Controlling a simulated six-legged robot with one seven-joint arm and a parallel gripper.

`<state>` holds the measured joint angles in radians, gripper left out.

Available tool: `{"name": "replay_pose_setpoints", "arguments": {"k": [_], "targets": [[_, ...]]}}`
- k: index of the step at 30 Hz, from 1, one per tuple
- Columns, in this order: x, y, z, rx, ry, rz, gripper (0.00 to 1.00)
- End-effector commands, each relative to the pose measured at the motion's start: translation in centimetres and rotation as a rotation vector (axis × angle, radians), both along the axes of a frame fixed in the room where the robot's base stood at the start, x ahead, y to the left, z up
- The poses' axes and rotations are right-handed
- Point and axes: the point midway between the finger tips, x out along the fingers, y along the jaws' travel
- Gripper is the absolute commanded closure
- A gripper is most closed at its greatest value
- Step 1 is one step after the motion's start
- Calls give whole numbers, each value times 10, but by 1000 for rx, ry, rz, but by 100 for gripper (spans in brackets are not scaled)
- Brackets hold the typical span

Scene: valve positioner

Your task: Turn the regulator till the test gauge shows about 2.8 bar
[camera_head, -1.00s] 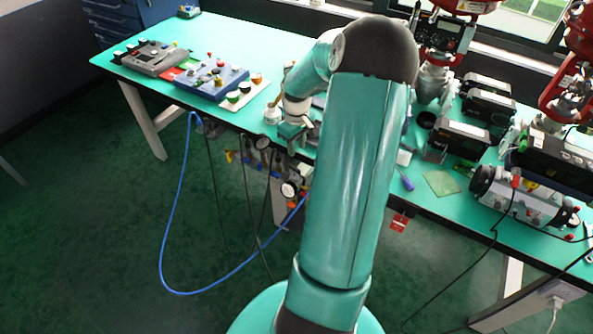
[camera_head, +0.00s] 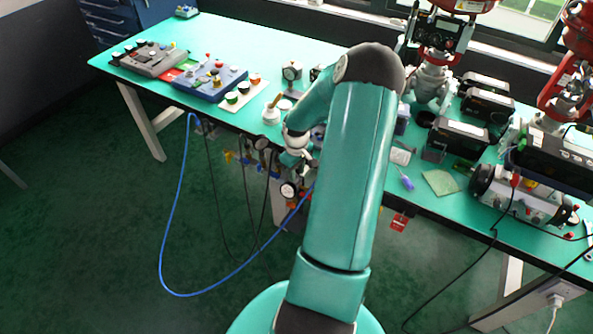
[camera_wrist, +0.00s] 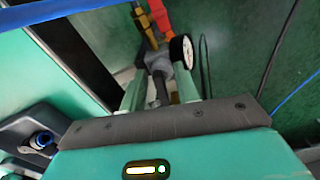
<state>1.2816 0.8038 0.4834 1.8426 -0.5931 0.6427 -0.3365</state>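My gripper (camera_wrist: 160,92) points down past the bench's front edge, with its two pale green fingers apart. Between them in the wrist view is a dark knob-like part (camera_wrist: 159,88), below a grey fitting body (camera_wrist: 157,61) that looks like the regulator. I see gaps on both sides of the dark part. A round gauge (camera_wrist: 182,52) sits just right of the fitting, its face turned mostly edge-on and unreadable. In the head view, a white-faced gauge (camera_head: 289,190) hangs below the bench edge, close under my gripper (camera_head: 297,160); its needle is too small to read. I cannot tell which gauge is the test gauge.
Smaller dark gauges (camera_head: 261,142) hang along the bench front. A blue hose (camera_head: 180,190) loops down to the floor. On the bench (camera_head: 270,50) are a blue control box (camera_head: 222,88), a standing gauge (camera_head: 292,71) and a purple-handled tool (camera_head: 406,183). The floor in front is free.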

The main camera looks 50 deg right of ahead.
Motion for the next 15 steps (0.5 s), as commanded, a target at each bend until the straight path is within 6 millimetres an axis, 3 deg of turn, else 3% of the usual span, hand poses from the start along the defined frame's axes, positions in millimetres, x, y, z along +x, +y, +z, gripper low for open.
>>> {"name": "replay_pose_setpoints", "arguments": {"k": [1, 5, 15], "targets": [[0, 0, 0, 0, 0, 0, 75], [0, 0, 0, 0, 0, 0, 100], [1, 2, 0, 0, 1, -66, 100]]}}
